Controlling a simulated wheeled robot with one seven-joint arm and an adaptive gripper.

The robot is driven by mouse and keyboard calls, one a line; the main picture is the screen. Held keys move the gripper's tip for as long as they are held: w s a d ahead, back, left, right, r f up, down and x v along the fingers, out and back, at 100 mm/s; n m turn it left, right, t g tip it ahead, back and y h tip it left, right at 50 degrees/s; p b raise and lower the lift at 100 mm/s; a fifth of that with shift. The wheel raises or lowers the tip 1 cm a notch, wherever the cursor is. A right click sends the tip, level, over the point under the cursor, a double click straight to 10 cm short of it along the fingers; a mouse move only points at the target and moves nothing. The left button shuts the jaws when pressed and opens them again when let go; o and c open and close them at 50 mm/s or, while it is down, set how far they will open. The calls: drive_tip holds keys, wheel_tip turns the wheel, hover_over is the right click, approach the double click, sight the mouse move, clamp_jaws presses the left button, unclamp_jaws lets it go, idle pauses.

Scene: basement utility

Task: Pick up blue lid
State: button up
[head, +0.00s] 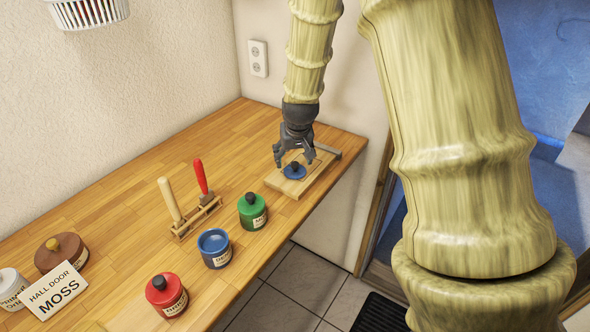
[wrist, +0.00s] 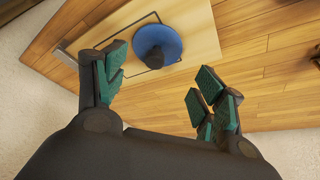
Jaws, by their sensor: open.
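The blue lid (head: 295,171) is a round disc with a dark knob. It lies on a pale wooden board (head: 282,184) near the far right end of the workbench. In the wrist view the lid (wrist: 172,46) is ahead of the fingers, toward the top of the picture, inside a thin dark outline on the board. My gripper (head: 296,155) is above and close to the lid, pointing down. In the wrist view my gripper (wrist: 160,95) has its green-padded fingers spread wide with nothing between them. A blue open pot (head: 215,248) stands on the bench with no lid on it.
A green pot (head: 252,211), a red pot (head: 167,295) and a brown pot (head: 61,254) stand on the bench (head: 120,205). A wooden rack (head: 197,217) holds two handled tools. A card reading "HALL DOOR MOSS" (head: 56,290) is at left. A wall runs behind.

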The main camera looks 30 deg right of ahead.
sight(295, 164)
drive_tip(key=shift+s+d+p+x, duration=0.1)
drive_tip(key=shift+d+p+x, duration=0.1)
drive_tip(key=shift+p+x, duration=0.6)
drive_tip(key=shift+s+d+p+x, duration=0.1)
drive_tip(key=shift+d+p+x, duration=0.15)
drive_tip(key=shift+x, duration=0.9)
drive_tip(key=shift+w+f, duration=0.25)
drive_tip(key=shift+f, duration=0.4)
drive_tip(key=shift+c, duration=0.4)
drive_tip(key=c, duration=0.5)
